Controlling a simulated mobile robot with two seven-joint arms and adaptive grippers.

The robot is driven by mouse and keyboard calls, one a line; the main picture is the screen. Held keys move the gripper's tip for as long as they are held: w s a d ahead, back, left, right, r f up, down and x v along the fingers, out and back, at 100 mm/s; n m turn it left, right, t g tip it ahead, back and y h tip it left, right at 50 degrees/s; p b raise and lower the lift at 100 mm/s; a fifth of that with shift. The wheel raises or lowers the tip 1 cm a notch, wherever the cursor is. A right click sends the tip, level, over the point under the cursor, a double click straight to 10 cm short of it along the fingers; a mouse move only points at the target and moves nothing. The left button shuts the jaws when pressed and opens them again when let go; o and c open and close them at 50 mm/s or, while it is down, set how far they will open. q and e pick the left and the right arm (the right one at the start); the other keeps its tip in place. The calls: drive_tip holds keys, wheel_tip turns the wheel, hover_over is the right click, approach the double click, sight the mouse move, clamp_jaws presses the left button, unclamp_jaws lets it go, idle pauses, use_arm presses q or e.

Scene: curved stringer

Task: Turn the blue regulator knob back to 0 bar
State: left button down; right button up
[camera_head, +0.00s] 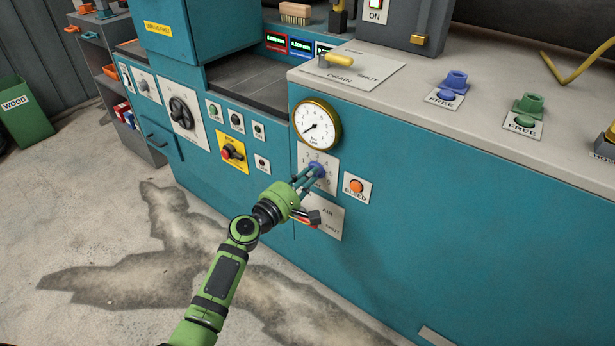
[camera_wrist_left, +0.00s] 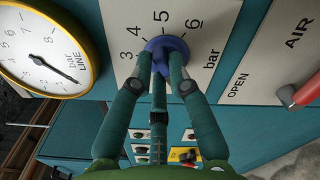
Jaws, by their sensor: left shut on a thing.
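The blue regulator knob (camera_head: 318,169) sits on a white numbered plate on the teal cabinet front, below the round gauge. My left gripper (camera_head: 308,178) reaches it from below left, with its fingers shut on the knob. In the left wrist view the fingertips hold the blue knob (camera_wrist_left: 166,46), and the plate's numbers 3 to 6 and "bar" show around it. The knob's pointer mark and the plate's 0 are not clear to me. The brass-rimmed line gauge (camera_head: 316,126) has its needle toward the lower left. My right gripper is not in view.
The orange BLEED button (camera_head: 356,186) is just right of the knob. The AIR plate (camera_head: 328,222) with its red lever is below, close to my left wrist. The cabinet front further right is clear.

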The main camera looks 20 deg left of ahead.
use_arm(q)
drive_tip(key=c, duration=1.2)
unclamp_jaws()
drive_tip(key=v, duration=1.2)
